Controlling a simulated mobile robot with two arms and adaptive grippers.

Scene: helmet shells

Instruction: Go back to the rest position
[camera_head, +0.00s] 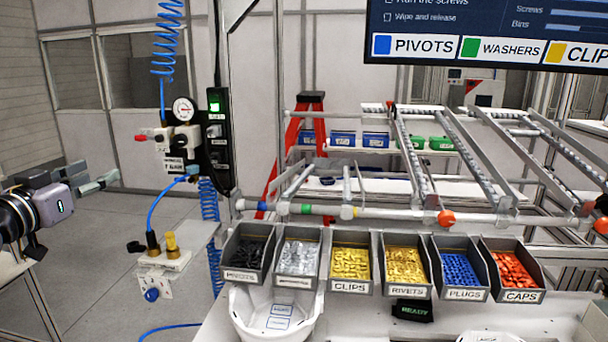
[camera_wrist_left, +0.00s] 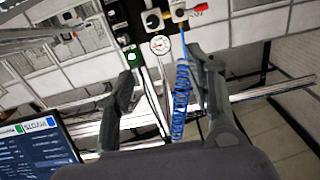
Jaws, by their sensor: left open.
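My left gripper (camera_head: 98,182) comes in from the left edge in the head view, held in the air left of the air fittings. Its fingers are apart with nothing between them. In the left wrist view the two fingers of the left gripper (camera_wrist_left: 160,100) are spread wide, with only the background wall and a blue coiled hose (camera_wrist_left: 182,100) seen beyond them. My right gripper does not show in either view.
A row of labelled bins, including CLIPS (camera_head: 350,287) and CAPS (camera_head: 521,296), stands on the bench (camera_head: 380,325). A white tub (camera_head: 240,315) sits in front. A pressure gauge (camera_head: 183,109) and a screen (camera_head: 490,20) hang above. Floor at left is clear.

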